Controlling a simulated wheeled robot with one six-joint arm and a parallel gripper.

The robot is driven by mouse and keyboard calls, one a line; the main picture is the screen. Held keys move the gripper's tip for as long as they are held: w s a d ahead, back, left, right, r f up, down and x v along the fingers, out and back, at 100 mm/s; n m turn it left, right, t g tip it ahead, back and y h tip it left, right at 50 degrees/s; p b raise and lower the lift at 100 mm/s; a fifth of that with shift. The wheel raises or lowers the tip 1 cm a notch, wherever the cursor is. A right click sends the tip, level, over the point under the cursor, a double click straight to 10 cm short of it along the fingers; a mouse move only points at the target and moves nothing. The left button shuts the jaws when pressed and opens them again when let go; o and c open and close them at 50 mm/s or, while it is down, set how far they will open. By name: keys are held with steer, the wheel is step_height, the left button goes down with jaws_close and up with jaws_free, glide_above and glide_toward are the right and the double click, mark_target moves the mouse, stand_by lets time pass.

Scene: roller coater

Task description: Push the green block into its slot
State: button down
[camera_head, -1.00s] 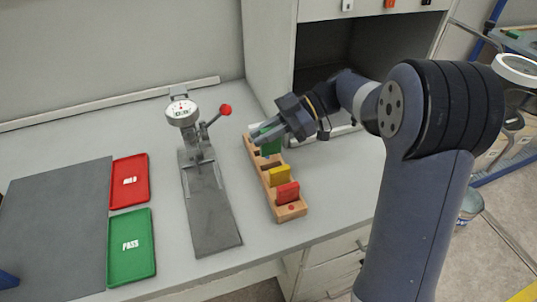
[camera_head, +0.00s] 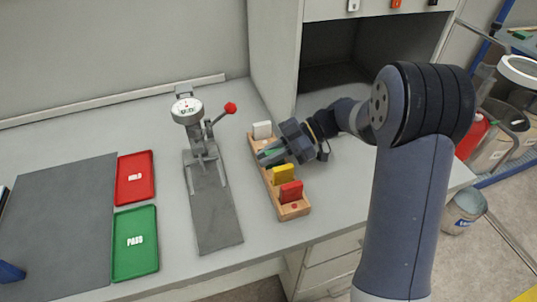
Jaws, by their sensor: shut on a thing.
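The wooden slotted rack (camera_head: 295,210) stands on the bench. The green block (camera_head: 273,153) shows only as a small green patch between the fingers of my gripper (camera_head: 268,156). My gripper is shut on it, low over the rack between the white block and the yellow block. The fingers hide most of the green block and the slot under it, so I cannot tell how deep it sits. The white block (camera_head: 262,130), yellow block (camera_head: 284,174) and red block (camera_head: 291,191) stand upright in the rack.
A dial gauge stand (camera_head: 188,112) with a red-knobbed lever (camera_head: 230,108) stands left of the rack. A red tray (camera_head: 135,180), a green tray (camera_head: 134,260) and a grey mat (camera_head: 60,230) lie further left. A cabinet (camera_head: 275,60) rises behind the rack.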

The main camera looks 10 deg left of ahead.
steer(key=c, duration=1.4)
jaws_free()
steer(key=shift+r+p, duration=0.2)
steer(key=shift+p, duration=0.2)
steer(key=b+v, duration=0.2)
steer(key=v, duration=1)
steer(key=x, duration=0.6)
steer(key=p+x, duration=0.1)
steer(key=x, duration=0.5)
steer(key=shift+f, duration=0.3)
steer(key=shift+r+p, duration=0.25)
steer(key=shift+p, duration=0.25)
